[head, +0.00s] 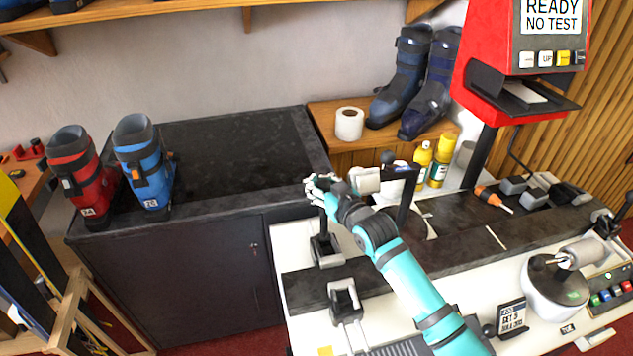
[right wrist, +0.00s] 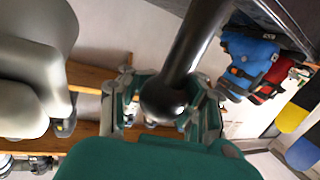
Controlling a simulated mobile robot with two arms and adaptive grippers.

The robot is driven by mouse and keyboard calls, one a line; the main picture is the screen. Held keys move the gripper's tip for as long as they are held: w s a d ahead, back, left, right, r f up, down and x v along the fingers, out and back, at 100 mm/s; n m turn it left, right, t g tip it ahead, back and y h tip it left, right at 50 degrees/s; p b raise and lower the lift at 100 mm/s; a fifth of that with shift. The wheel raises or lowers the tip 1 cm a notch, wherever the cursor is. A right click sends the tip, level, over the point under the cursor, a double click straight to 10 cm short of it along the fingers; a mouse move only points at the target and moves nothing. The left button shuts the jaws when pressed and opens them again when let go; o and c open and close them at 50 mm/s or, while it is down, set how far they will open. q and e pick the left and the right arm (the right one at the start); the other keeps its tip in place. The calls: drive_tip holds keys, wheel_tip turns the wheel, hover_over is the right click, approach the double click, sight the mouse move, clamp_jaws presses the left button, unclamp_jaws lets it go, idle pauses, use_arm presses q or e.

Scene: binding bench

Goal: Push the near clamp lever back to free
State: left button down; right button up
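My right gripper (head: 319,189) is at the end of the teal arm, above the front left of the bench. Below it stands a dark clamp (head: 326,250) with a thin upright lever (head: 324,222) reaching toward the fingers. A second dark clamp (head: 345,291) sits nearer on the bench front. In the right wrist view, a black lever with a round knob (right wrist: 165,104) lies between my spread fingers (right wrist: 158,108). The fingers look open around it; whether they touch it is unclear. The lever's top is partly hidden by the gripper in the head view. My left gripper is not in view.
A dark upright post (head: 406,200) stands right of my gripper, behind my forearm. A red boot (head: 82,182) and a blue boot (head: 147,175) stand on the dark cabinet (head: 235,150) at the left. Yellow bottles (head: 440,165) stand behind. The cabinet's middle is clear.

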drive_tip(key=o, duration=1)
drive_tip(key=shift+d, duration=0.5)
drive_tip(key=shift+c, duration=0.2)
drive_tip(key=shift+a, duration=0.15)
drive_tip(key=shift+r, duration=0.3)
wheel_tip(320, 180, up, 9)
drive_tip(key=shift+r, duration=0.15)
